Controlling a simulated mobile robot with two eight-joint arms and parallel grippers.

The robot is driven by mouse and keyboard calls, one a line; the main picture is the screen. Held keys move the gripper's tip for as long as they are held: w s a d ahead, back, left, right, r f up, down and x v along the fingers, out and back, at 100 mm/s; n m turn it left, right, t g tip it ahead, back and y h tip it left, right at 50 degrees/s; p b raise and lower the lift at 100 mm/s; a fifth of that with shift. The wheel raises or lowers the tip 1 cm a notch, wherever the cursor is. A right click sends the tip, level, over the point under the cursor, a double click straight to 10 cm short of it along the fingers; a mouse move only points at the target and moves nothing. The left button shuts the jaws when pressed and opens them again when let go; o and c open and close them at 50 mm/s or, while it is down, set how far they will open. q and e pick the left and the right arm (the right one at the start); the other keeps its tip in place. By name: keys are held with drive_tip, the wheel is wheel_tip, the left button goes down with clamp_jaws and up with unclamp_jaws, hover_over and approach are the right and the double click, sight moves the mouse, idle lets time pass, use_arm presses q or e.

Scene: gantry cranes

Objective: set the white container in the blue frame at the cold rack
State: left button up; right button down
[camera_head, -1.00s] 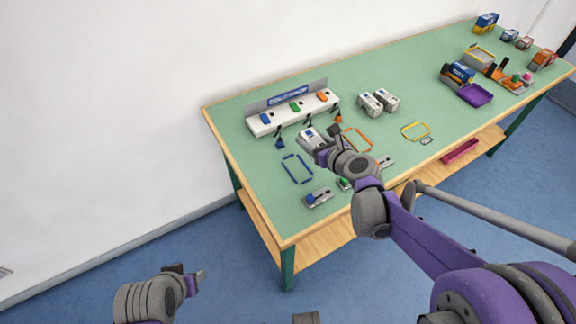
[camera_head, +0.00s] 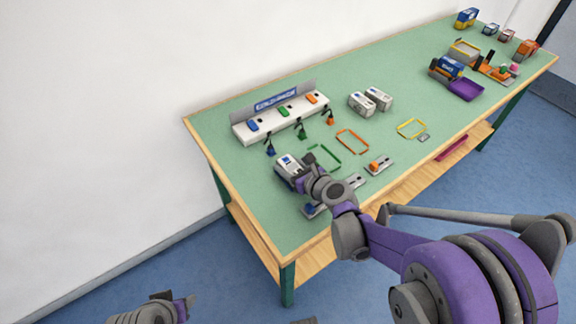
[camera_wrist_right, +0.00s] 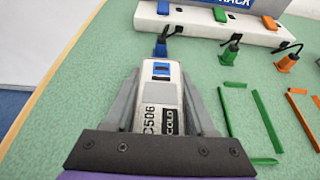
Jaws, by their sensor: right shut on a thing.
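The white container (camera_wrist_right: 161,98), with a blue patch and the marks C506 and COLD, is between the two fingers of my right gripper (camera_wrist_right: 160,85). It also shows in the head view (camera_head: 287,168), in front of the cold rack's left end. The cold rack (camera_head: 283,116) is a long white block with blue, green and orange pieces on top. The blue frame is not visible now; the container and my gripper cover the spot left of the green frame (camera_head: 324,157). I cannot tell whether the container touches the table. My left gripper (camera_head: 182,305) is low at the left, away from the table.
A blue plug (camera_wrist_right: 162,46) stands just beyond the container. An orange frame (camera_head: 352,141) and a yellow frame (camera_head: 411,128) lie to the right.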

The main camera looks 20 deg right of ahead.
drive_tip(key=shift+f, duration=0.1)
drive_tip(key=shift+c, duration=1.1)
unclamp_jaws()
drive_tip(key=shift+r, duration=0.3)
drive_tip(key=p+v, duration=0.2)
drive_tip(key=v, duration=1)
drive_tip(key=shift+f, duration=0.1)
